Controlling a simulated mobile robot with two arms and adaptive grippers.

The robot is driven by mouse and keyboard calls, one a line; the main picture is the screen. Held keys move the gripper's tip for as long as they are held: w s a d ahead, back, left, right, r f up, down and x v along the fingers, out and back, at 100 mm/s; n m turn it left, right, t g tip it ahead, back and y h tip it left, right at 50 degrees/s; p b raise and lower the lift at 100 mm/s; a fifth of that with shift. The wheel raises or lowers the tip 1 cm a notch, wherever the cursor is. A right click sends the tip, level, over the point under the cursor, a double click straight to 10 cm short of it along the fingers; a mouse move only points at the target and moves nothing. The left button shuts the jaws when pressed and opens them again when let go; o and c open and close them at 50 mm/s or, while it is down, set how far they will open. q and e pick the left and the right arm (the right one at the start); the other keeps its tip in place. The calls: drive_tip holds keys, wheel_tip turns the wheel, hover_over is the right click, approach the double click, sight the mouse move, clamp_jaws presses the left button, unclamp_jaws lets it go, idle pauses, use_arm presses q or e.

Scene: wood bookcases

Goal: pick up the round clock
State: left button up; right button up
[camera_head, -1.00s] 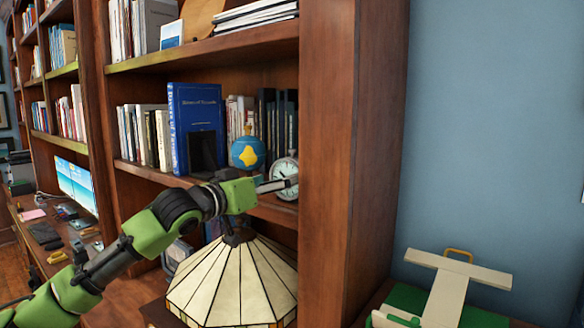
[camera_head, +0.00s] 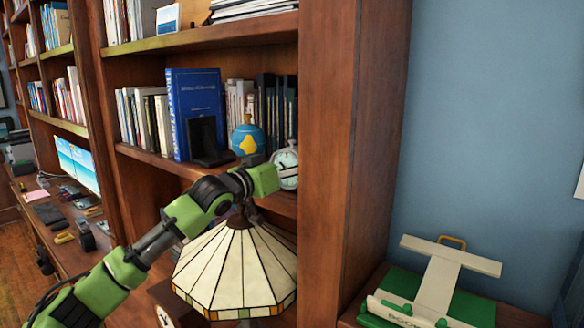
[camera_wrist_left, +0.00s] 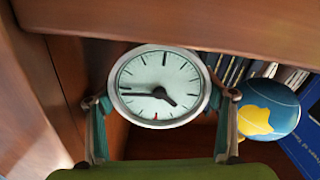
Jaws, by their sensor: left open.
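The round clock (camera_head: 288,157) has a pale face, dark hands and a silver rim. It stands at the right end of the middle shelf, close to the upright side panel. My left gripper (camera_head: 284,174) is in front of it and hides part of its lower face. In the left wrist view the clock (camera_wrist_left: 160,80) fills the middle, and the open fingers of my left gripper (camera_wrist_left: 163,98) are at its left and right sides. I cannot tell whether they touch the rim. My right gripper is not in view.
A small blue and yellow globe (camera_head: 247,138) stands just left of the clock, with a dark frame (camera_head: 207,140) farther left. Books line the shelf behind. The shelf's side panel (camera_head: 340,160) is close on the right. A stained-glass lamp (camera_head: 238,268) stands below.

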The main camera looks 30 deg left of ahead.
use_arm(q)
drive_tip(key=shift+r, duration=0.1)
drive_tip(key=c, duration=1.1)
drive_tip(key=shift+o, duration=0.2)
